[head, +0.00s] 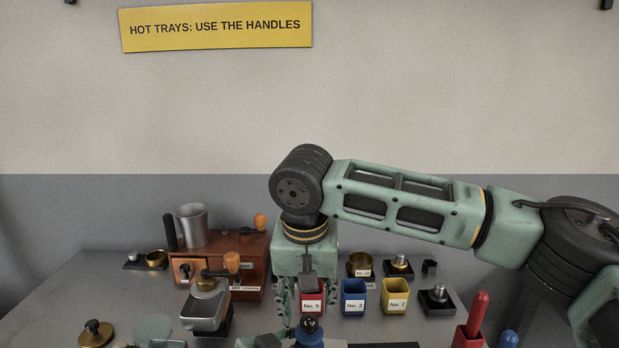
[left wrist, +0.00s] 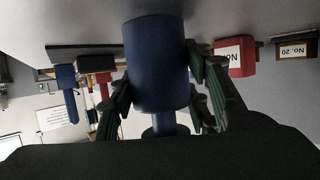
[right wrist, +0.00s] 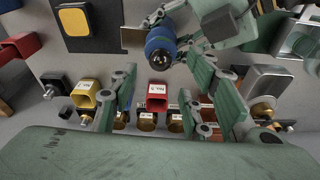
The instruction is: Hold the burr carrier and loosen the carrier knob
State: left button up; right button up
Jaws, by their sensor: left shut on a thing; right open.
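The burr carrier is a blue cylinder (left wrist: 155,62), held between the fingers of my left gripper (left wrist: 160,100), which is shut on it. In the right wrist view the carrier (right wrist: 160,38) appears upper centre, with a dark knob (right wrist: 160,58) on its near end. In the head view the carrier (head: 309,336) shows at the bottom edge, partly cut off, with its dark knob (head: 309,323) on top. My right gripper (right wrist: 162,90) is open and empty, its fingers spread on both sides below the knob in its wrist view, apart from it.
Red No. 5 (head: 312,302), blue No. 2 (head: 353,297) and yellow No. 7 (head: 396,296) cups stand behind the carrier. A wooden grinder (head: 246,260) and a metal-topped grinder (head: 207,302) stand left. A red-handled thing (head: 474,320) stands at front right.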

aim_at(307, 317)
jog(key=shift+w+f, duration=0.2)
jog(key=shift+f, duration=0.85)
jog(key=shift+w+f, duration=0.2)
jog(key=shift+f, duration=0.8)
jog(key=shift+c, duration=0.4)
grip_shut()
jog(key=shift+a, duration=0.1)
